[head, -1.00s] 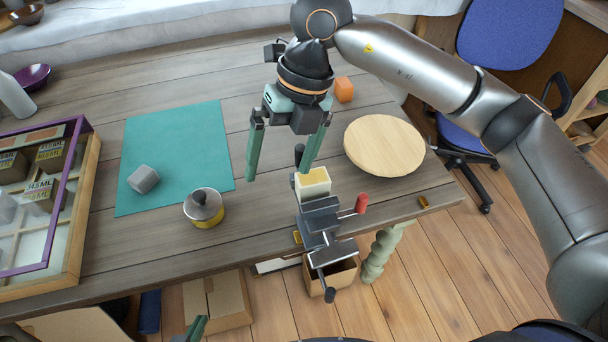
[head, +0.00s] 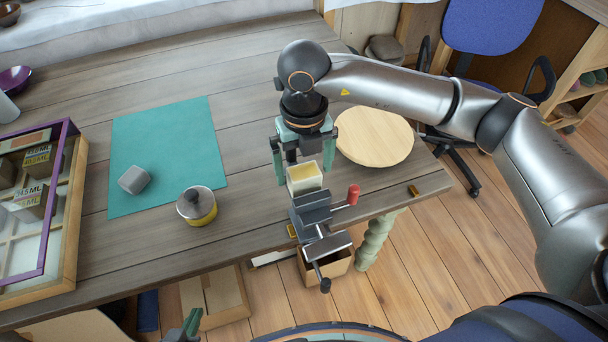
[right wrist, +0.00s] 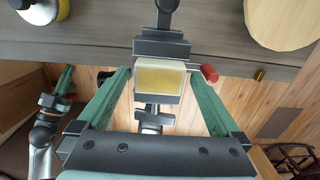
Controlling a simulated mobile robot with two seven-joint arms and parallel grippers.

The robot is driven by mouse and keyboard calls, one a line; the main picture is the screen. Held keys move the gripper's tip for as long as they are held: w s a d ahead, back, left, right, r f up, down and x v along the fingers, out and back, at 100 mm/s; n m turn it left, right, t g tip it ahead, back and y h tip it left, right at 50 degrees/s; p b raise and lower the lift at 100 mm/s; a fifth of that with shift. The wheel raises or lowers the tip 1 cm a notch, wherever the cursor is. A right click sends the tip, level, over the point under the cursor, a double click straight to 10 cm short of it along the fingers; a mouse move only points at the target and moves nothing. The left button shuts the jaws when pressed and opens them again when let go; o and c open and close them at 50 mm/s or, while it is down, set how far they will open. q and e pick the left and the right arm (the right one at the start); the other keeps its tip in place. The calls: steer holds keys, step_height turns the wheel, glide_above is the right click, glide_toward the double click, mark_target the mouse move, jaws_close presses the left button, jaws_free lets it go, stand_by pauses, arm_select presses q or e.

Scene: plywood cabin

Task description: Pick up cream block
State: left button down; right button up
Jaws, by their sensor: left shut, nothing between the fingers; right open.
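The cream block (head: 305,185), with a pale yellow top, is held upright in the jaws of a dark grey vise (head: 314,213) at the table's front edge. It also shows in the right wrist view (right wrist: 160,78), between my green fingers. My right gripper (head: 304,174) is open, pointing down with its fingertips on either side of the block. In the right wrist view there is a gap on both sides, so it does not appear to touch. My left gripper (head: 188,326) is shut and empty, low at the bottom of the head view.
The vise has a red-ended handle (head: 353,194). A round wooden board (head: 375,137) lies to the right. A purple-framed case (head: 62,200) stands far left.

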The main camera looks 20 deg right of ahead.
steer(key=shift+f, duration=1.3)
steer(key=c, duration=1.3)
steer(key=shift+r, duration=0.1)
